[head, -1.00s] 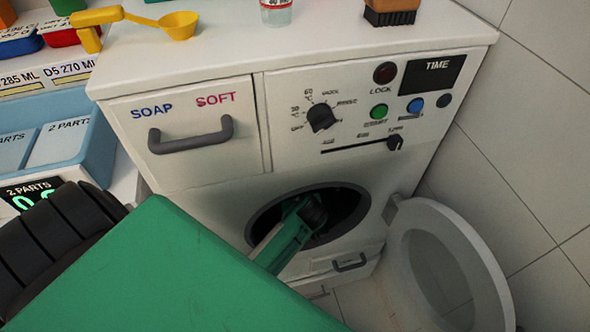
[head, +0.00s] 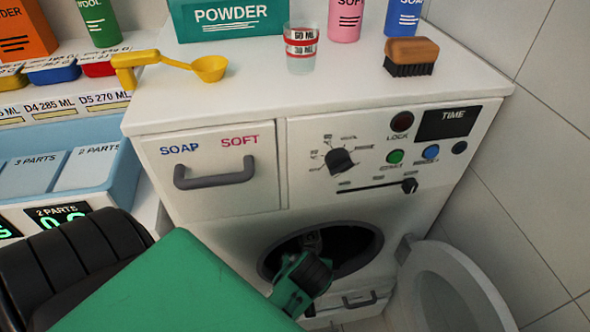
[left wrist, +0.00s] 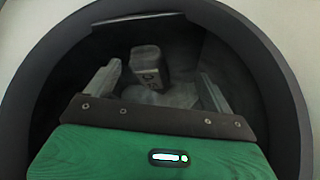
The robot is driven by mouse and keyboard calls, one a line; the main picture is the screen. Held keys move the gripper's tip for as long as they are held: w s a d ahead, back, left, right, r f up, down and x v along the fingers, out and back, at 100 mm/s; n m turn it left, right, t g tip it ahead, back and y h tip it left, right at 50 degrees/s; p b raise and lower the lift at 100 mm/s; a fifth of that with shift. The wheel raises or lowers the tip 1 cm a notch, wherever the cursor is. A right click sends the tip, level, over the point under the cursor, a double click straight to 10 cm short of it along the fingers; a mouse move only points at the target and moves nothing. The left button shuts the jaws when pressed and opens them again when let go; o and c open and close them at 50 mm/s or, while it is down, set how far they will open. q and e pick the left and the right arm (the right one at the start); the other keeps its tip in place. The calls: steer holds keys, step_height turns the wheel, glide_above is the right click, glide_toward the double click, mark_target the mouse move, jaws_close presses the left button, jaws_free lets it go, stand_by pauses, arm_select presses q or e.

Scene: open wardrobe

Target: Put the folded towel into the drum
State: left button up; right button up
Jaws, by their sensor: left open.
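The washer's drum (head: 345,243) is open at the front, and its dark round mouth fills the left wrist view (left wrist: 70,65). My left arm reaches to the lower part of this mouth. My left gripper (left wrist: 160,76) points into the drum, its two pale fingers spread apart. Beyond and between the fingers stands a small grey block-like thing (left wrist: 149,65) with dark marks, inside the drum. It may be the folded towel, but I cannot tell for sure. It appears apart from both fingers. In the head view my wrist hides most of the gripper. My right gripper is not seen.
The round door (head: 450,290) hangs open at the right, near the tiled wall. On the washer top are a yellow scoop (head: 208,68), a measuring cup (head: 301,50), a brush (head: 410,57) and a powder box (head: 235,18). A blue tray (head: 128,165) stands at left.

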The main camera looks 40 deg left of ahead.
arm_select(q)
steer(key=s+d+m+g+h, duration=0.1)
steer(key=s+d+m+h, duration=0.3)
steer(key=s+m, duration=0.4)
steer(key=s+h, duration=0.1)
steer(key=s, duration=0.3)
steer(key=shift+d+r, duration=0.2)
steer(key=shift+r, duration=0.2)
steer(key=shift+s, duration=0.1)
